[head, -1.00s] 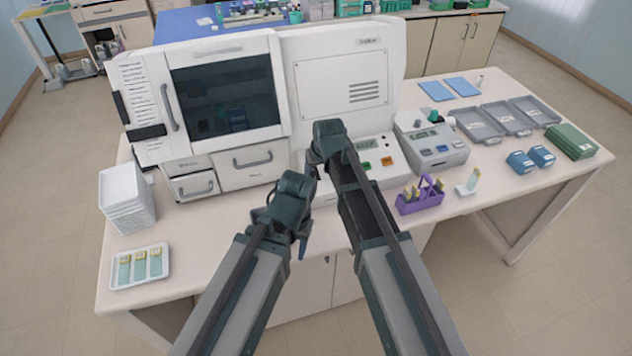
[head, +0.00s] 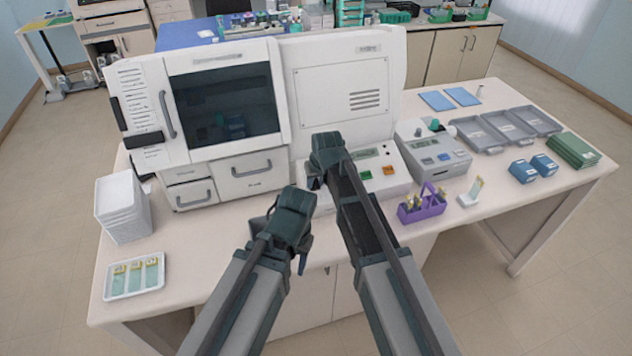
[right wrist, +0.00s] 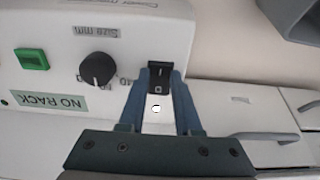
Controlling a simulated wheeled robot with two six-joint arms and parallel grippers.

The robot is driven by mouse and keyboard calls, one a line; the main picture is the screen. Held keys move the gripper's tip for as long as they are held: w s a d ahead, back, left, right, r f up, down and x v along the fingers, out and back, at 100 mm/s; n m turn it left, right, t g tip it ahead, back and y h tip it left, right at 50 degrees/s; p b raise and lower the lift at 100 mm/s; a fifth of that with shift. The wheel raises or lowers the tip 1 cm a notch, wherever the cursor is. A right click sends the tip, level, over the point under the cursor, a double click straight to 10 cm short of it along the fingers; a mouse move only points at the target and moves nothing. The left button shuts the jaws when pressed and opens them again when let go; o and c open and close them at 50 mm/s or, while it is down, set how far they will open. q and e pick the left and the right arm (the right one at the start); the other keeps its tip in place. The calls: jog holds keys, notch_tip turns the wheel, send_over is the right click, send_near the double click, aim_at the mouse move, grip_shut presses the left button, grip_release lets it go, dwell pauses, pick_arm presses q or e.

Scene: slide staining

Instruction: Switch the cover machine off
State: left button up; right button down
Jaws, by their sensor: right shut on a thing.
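The cover machine (head: 345,85) is the white unit in the middle of the bench, with a sloped control panel at its foot. In the right wrist view its panel shows a black rocker switch (right wrist: 160,78), a black knob (right wrist: 97,69), a green button (right wrist: 31,59) and a "NO RACK" display (right wrist: 47,103). My right gripper (right wrist: 160,80) is shut on the rocker switch, one blue finger on each side of it. In the head view my right gripper (head: 316,182) hides the panel's left end. My left gripper (head: 302,262) hangs before the bench's front edge, its jaws unclear.
A white machine with a dark window (head: 225,105) stands to the left. A grey device (head: 435,155), a purple slide carrier (head: 422,208) and grey trays (head: 505,128) are to the right. A white slide tray (head: 112,291) lies at the front left.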

jog(key=shift+w+a+r+g+p, duration=0.15)
jog(key=shift+w+r+g+p, duration=0.2)
jog(key=shift+g+p, duration=0.4)
jog(key=shift+f+g+h, duration=0.1)
jog(key=shift+g+h, duration=0.4)
jog(key=shift+g, duration=0.05)
jog(key=c, duration=0.6)
grip_release()
jog(key=shift+p, duration=0.3)
notch_tip(320, 180, up, 14)
jog(key=s+p, duration=0.1)
jog(key=p, duration=1.2)
jog(key=shift+s+d+f+p, duration=0.2)
jog(key=shift+s+d+p, duration=0.1)
jog(key=shift+s+d, duration=0.1)
